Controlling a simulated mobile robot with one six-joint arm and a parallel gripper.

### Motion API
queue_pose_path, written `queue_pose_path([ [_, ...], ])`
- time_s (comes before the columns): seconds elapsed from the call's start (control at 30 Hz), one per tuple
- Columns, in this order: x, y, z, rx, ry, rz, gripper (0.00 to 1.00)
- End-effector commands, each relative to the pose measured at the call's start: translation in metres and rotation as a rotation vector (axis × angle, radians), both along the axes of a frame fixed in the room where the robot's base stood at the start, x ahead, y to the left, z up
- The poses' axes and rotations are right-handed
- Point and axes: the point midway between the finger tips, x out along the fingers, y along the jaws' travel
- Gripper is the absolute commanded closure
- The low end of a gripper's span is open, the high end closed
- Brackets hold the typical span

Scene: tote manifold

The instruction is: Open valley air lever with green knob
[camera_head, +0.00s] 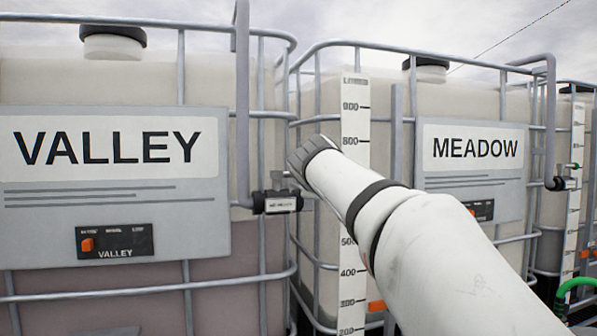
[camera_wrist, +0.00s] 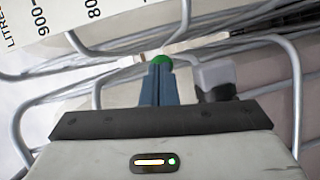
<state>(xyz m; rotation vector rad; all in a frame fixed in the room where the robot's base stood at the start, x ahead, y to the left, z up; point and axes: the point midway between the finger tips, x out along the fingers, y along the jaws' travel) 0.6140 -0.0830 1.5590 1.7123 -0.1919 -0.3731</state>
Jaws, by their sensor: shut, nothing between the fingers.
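The Valley tote (camera_head: 110,285) stands at the left in the head view, with its name on a grey panel (camera_head: 112,225). A dark valve fitting (camera_head: 278,202) sits at the foot of a grey pipe by its right edge. My arm covers the area just right of that fitting, and no green knob shows there. In the wrist view a round green knob (camera_wrist: 162,62) shows just beyond the tips of my gripper (camera_wrist: 160,72). The blue-grey fingers are together, with nothing held between them. I cannot tell whether they touch the knob. The lever is mostly hidden behind the fingers.
Cage bars (camera_wrist: 275,45) run close around my gripper in the wrist view, with a grey and black fitting (camera_wrist: 215,78) just right of the fingers. The Meadow tote (camera_head: 475,285) stands at the right. A litre scale (camera_head: 355,110) is between the panels.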

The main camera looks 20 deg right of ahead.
Motion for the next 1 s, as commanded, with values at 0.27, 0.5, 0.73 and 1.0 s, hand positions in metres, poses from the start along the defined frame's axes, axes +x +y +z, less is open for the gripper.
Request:
queue_pose_path([
  [0.27, 0.011, -0.004, 0.0, 0.0, 0.0, 0.001, 1.0],
  [0.5, 0.015, -0.005, 0.0, 0.0, 0.0, 0.002, 1.0],
  [0.73, 0.015, -0.004, 0.0, -0.001, 0.0, 0.003, 1.0],
  [1.0, 0.014, -0.004, 0.0, -0.001, -0.001, 0.004, 1.0],
])
